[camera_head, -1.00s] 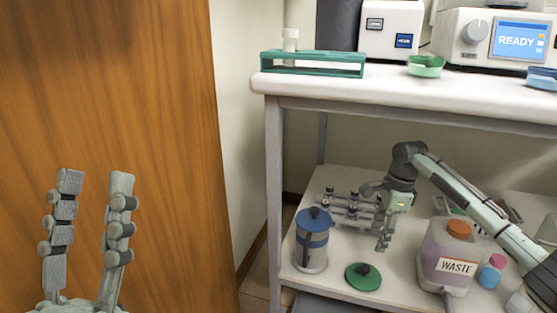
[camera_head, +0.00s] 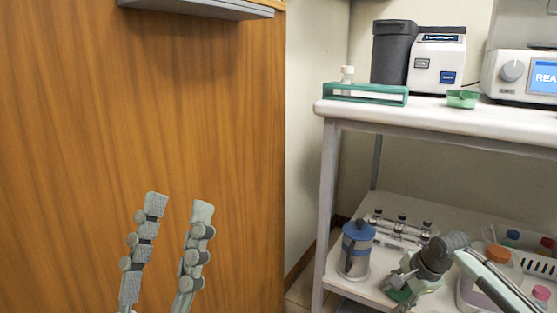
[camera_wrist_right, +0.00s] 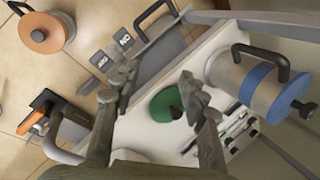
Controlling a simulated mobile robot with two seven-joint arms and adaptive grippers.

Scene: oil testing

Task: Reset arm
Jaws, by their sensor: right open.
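My left gripper (camera_head: 178,206) stands upright at the lower left of the head view, in front of the wooden panel. Its two fingers are apart with nothing between them. My right gripper (camera_head: 402,285) is over the lower shelf, its fingers pointing down and partly hidden by its own wrist. The right wrist view shows its two fingers (camera_wrist_right: 156,82) spread apart and empty. A green disc with a black knob (camera_wrist_right: 167,105) appears between and beyond them. In the head view this disc is mostly covered by the gripper.
A blue-banded metal canister (camera_head: 356,250) stands left of my right gripper, a vial rack (camera_head: 400,232) behind it. An orange-capped container (camera_head: 498,256) is behind my right arm. The upper shelf (camera_head: 430,112) holds a green rack (camera_head: 365,95) and instruments. The wooden panel (camera_head: 70,150) fills the left.

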